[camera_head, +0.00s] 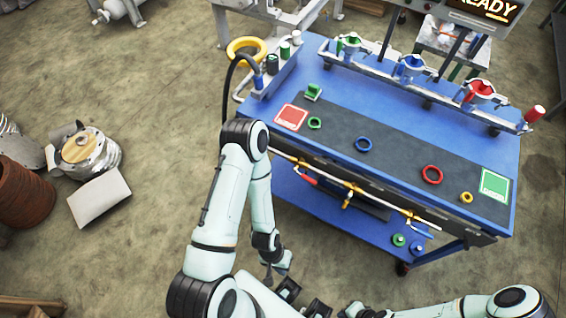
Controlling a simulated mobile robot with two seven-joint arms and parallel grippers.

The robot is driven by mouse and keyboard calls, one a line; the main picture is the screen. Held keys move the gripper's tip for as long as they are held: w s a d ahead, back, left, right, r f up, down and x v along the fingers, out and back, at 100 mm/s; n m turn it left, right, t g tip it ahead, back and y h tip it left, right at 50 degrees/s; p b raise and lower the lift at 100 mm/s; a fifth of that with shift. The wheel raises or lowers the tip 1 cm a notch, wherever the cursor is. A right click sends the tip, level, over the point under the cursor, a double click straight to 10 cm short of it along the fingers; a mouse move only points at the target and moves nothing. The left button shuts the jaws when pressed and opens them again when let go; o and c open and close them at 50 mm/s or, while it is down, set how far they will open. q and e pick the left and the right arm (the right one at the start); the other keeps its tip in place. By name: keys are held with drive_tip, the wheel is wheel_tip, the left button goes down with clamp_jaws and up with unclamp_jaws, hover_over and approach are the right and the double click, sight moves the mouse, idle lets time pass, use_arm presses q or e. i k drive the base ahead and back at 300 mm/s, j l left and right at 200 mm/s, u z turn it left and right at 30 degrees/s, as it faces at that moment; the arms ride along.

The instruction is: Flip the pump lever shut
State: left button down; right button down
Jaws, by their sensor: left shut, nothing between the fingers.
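My left gripper (272,274) hangs low in front of the blue workbench (340,60), below its front edge. It is shut and empty, pointing down, and touches nothing that I can see. A small red-handled part (303,179) sits by the metal pipe along the bench's front, up and to the right of the gripper. I cannot tell whether it is the pump lever or which way it is set. My left forearm hides part of the bench's left front corner. My right arm crosses the bottom right; its gripper is not in view.
Green, blue and red rings lie on the dark mat (395,150) between a red pad (291,118) and a green pad (495,184). Clamped holders (410,67) line the back rail. A lower shelf (325,205) juts out. A metal drum (90,152) stands left on open floor.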

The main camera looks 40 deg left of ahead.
sight(295, 170)
drive_tip(key=j+u, duration=0.15)
drive_tip(key=u, duration=0.25)
drive_tip(key=j+u, duration=0.15)
drive_tip(key=u, duration=0.2)
drive_tip(key=i, duration=0.05)
